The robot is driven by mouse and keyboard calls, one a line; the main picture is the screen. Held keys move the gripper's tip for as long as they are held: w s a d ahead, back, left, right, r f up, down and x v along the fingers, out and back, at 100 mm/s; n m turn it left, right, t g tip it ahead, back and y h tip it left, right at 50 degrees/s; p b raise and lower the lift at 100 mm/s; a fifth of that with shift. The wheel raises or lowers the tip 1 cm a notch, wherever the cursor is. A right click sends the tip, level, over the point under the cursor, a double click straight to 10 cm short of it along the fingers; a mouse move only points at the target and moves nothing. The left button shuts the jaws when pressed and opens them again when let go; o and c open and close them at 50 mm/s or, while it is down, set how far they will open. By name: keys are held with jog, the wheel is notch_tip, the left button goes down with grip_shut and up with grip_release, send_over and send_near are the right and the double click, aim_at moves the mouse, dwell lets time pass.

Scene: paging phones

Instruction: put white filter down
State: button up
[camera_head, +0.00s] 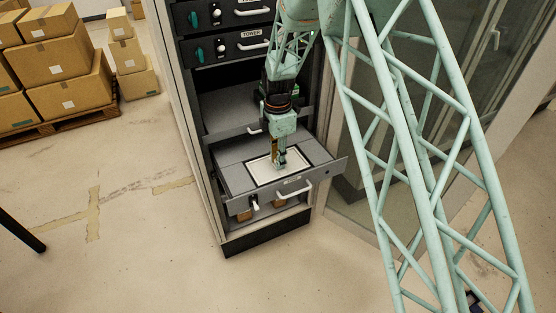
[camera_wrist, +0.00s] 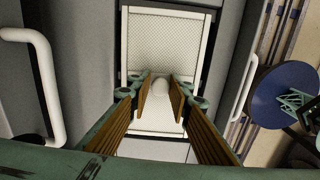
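The white filter (camera_head: 264,172) is a pale, flat rectangular panel. It lies in the dark-edged recess of a pulled-out grey drawer (camera_head: 235,178). In the wrist view the filter (camera_wrist: 165,33) has a fine mesh face, a plain white border and a small round white knob (camera_wrist: 161,86). My gripper (camera_head: 278,163) points down at the filter. In the wrist view its two copper-padded fingers stand on either side of the knob, with a small gap showing on each side. The gripper looks open and empty. Its fingers hide part of the filter's lower border.
The drawer's white handle (camera_head: 294,191) is at its front. Closed drawers with handles (camera_head: 253,46) are above, in the rack. A glass-door cabinet (camera_head: 370,180) stands to the right. Stacked boxes (camera_head: 58,60) are at the back left. The floor (camera_head: 130,220) to the left is clear.

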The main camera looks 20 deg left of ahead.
jog(key=shift+o, duration=1)
jog(key=shift+r, duration=0.1)
notch_tip(320, 180, up, 12)
jog(key=p, duration=0.2)
jog(key=shift+r, duration=0.15)
dwell(0.7)
